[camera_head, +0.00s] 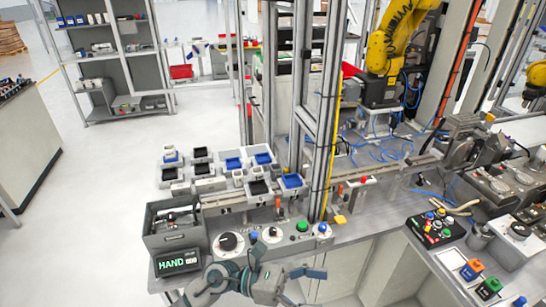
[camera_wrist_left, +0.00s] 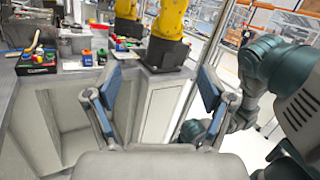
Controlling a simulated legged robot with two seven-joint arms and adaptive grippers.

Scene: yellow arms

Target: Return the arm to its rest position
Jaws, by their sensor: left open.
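My left gripper (camera_head: 307,287) is at the bottom centre of the head view, in front of the workbench edge. It is open and empty, with nothing between its fingers. In the left wrist view the gripper (camera_wrist_left: 158,90) shows two blue-padded fingers spread wide apart. Teal and grey links of my own body show at the right of that view. I cannot make out my right gripper in either view.
The workbench (camera_head: 360,237) is just ahead of the left gripper. A dial panel (camera_head: 270,234), a grey bin (camera_head: 172,240) with a HAND display, and a button box (camera_head: 436,230) stand on it. Metal posts (camera_head: 325,130) rise behind. Open floor (camera_head: 100,200) lies left.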

